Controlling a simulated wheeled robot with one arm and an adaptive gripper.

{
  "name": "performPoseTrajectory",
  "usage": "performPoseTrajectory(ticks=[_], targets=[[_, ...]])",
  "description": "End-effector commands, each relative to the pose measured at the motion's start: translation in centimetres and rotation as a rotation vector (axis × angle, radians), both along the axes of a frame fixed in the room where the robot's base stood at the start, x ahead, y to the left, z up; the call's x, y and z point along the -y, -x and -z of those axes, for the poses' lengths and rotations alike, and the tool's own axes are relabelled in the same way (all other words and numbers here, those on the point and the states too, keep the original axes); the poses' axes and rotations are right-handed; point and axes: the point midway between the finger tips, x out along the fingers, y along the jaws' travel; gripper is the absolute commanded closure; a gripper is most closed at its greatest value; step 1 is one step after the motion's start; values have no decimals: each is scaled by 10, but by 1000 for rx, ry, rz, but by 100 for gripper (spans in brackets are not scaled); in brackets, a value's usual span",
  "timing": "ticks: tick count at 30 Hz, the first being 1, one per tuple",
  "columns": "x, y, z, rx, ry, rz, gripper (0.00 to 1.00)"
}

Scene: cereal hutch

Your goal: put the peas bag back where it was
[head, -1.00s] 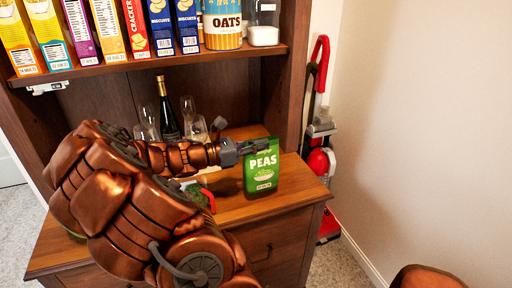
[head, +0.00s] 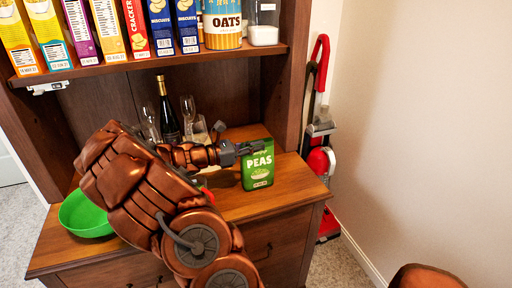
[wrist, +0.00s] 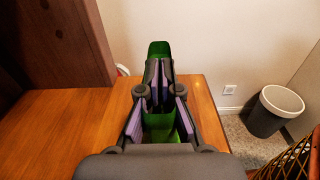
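The peas bag (head: 257,172) is green with white lettering. In the head view it is upright over the right part of the wooden counter (head: 290,190); I cannot tell whether its base touches the wood. My gripper (head: 246,149) reaches it from the left, at its upper part. In the wrist view the fingers (wrist: 158,78) are closed in on the bag, whose green shows beyond the tips (wrist: 158,48) and between the fingers. The middle of the bag is hidden by the fingers there.
A green bowl (head: 85,215) sits at the counter's left. A dark bottle (head: 168,125) and several glasses (head: 188,106) stand at the back. Cereal boxes and an oats canister (head: 222,25) fill the shelf above. A red vacuum (head: 318,160) stands right of the hutch.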

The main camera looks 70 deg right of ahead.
Motion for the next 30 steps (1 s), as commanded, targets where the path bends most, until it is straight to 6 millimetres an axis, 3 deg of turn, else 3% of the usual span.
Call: performPoseTrajectory(ticks=[7,16,27,30], targets=[[0,0,3,-1,-1,0,100],[0,0,3,-1,-1,0,69],[0,0,-1,1,1,-1,69],[-6,-9,0,2,-1,-4,69]])
